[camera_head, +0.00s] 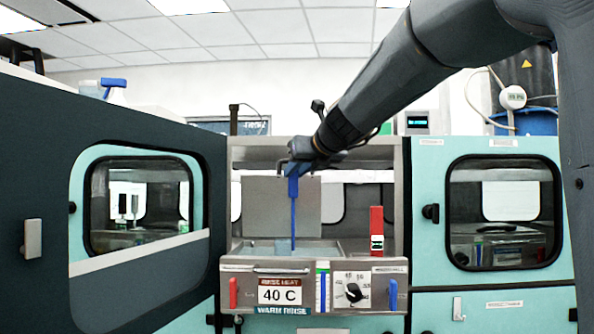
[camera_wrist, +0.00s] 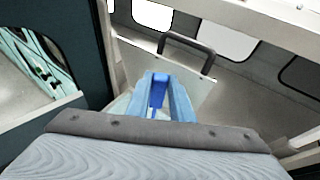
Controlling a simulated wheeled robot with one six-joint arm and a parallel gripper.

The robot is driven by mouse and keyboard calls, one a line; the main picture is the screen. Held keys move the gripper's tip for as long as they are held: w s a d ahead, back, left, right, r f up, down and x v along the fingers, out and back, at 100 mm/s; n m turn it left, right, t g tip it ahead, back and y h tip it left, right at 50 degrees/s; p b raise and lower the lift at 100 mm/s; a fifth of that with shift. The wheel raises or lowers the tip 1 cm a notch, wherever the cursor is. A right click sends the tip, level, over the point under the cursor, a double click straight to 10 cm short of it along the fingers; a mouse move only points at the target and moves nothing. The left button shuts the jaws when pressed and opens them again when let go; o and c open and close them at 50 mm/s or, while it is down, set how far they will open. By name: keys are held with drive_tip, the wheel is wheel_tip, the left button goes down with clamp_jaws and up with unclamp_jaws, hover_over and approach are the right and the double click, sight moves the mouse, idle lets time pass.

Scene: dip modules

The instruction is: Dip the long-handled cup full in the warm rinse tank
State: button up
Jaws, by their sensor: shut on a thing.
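My gripper (camera_head: 292,178) is shut on the blue handle (camera_head: 294,218) of the long-handled cup. The handle hangs about upright, its lower end reaching down into the opening of the warm rinse tank (camera_head: 238,265). In the wrist view, my light blue fingers sit on both sides of the darker blue handle (camera_wrist: 157,92). The tank's grey lid (camera_head: 262,200) stands raised behind the handle; its dark lid grip (camera_wrist: 187,45) shows in the wrist view.
The tank front carries a 40 C sign (camera_head: 280,291), a black dial (camera_head: 353,292) and red and blue levers. A red block (camera_head: 376,232) stands to the right. Dark and teal cabinets (camera_head: 438,180) flank the bay closely on both sides.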

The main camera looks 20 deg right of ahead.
wheel_tip(320, 180, up, 8)
drive_tip(key=p, duration=0.8)
drive_tip(key=shift+f, duration=0.2)
idle(0.4)
idle(0.5)
